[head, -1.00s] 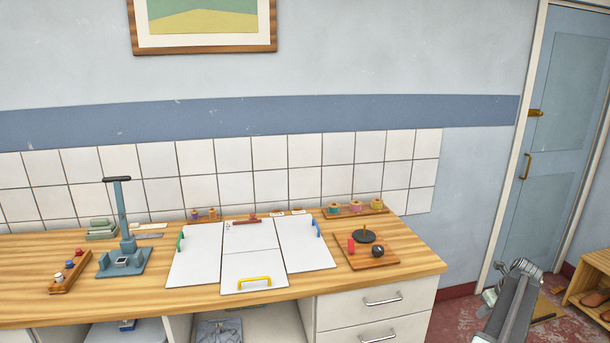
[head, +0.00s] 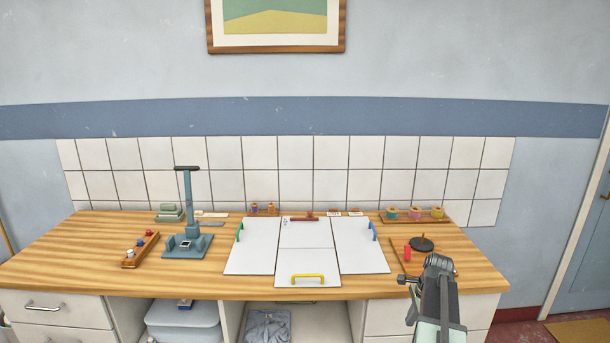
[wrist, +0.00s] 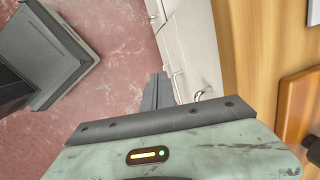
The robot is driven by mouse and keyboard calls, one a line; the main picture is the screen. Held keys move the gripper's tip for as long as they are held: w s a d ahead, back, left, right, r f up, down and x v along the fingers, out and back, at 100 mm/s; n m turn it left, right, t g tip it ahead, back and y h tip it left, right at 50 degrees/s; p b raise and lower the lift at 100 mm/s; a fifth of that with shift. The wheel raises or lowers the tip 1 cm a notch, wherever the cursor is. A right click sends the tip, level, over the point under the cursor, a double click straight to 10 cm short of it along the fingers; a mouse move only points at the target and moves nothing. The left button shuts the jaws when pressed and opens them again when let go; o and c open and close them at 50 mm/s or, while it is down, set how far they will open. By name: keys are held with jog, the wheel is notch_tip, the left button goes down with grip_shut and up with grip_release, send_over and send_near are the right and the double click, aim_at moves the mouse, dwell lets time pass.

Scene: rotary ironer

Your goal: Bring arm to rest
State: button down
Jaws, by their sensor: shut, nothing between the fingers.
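My arm reaches up at the lower right of the head view, in front of the counter's right part. My gripper (wrist: 158,92) shows in the wrist view with its dark fingers together and nothing between them. It hangs over the red floor, beside the drawer fronts of the wooden counter (head: 60,265). In the head view the arm's end covers part of the small wooden board (head: 396,257) with a red piece and a black disc.
White folding panels (head: 305,262) with green, yellow and blue handles lie mid-counter. A blue-grey press (head: 187,245) stands left of them. A rack of spools (head: 415,216) is at the back right. Open floor (wrist: 110,40) lies before the drawers.

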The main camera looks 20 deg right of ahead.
jog(key=a+n+g, duration=0.1)
jog(key=a+n, duration=1)
jog(key=a, duration=1.1)
jog(key=w+a+n+g, duration=0.1)
jog(key=a+n, duration=1.1)
jog(key=a, duration=1)
jog(key=shift+h, duration=0.3)
jog(key=shift+f, duration=0.1)
